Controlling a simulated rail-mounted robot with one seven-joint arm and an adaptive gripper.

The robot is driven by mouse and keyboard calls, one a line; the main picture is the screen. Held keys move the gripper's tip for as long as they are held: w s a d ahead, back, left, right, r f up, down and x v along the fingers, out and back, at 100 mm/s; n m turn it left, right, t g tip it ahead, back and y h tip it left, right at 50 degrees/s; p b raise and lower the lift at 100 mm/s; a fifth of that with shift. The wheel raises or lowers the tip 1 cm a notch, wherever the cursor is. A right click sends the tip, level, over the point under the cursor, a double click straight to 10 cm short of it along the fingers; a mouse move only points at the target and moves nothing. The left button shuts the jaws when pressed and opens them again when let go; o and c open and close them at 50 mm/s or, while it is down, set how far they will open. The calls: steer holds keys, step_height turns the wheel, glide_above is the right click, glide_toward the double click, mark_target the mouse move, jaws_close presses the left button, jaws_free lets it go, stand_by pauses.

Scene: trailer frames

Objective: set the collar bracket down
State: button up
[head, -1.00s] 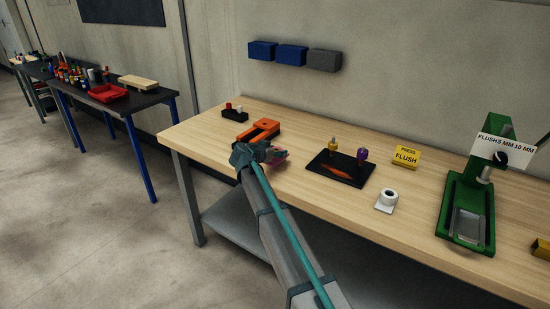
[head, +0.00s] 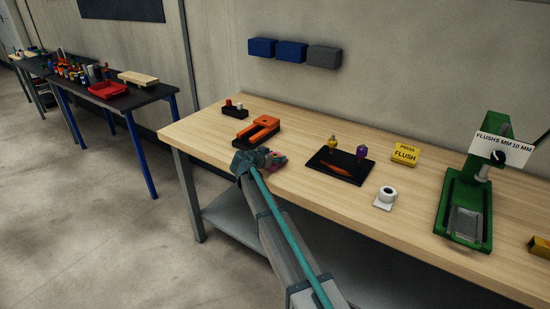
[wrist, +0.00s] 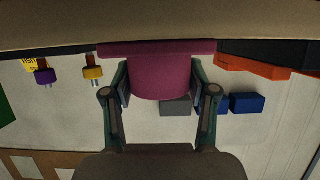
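A magenta bracket (wrist: 160,76), with a wide flat plate and a rounded body, sits between the two fingers of my gripper (wrist: 160,90) in the wrist view. The fingers bear on both sides of its body, and the plate faces the tabletop, which is at the top of that picture. In the head view my gripper (head: 266,158) is low over the front left of the workbench (head: 225,150), with the bracket (head: 278,159) partly showing. I cannot tell whether its plate touches the bench.
An orange fork-shaped fixture (head: 266,125) on a black base lies just behind my gripper. To the right are a black tray (head: 330,174) with yellow and purple knobbed pins, a yellow sign (head: 405,153), a white collar part (head: 387,195) and a green press (head: 463,210).

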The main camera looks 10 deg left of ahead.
steer(key=o, duration=0.3)
steer(key=shift+r, duration=0.2)
steer(key=b+v, duration=0.2)
steer(key=v, duration=1)
steer(key=shift+b, duration=0.3)
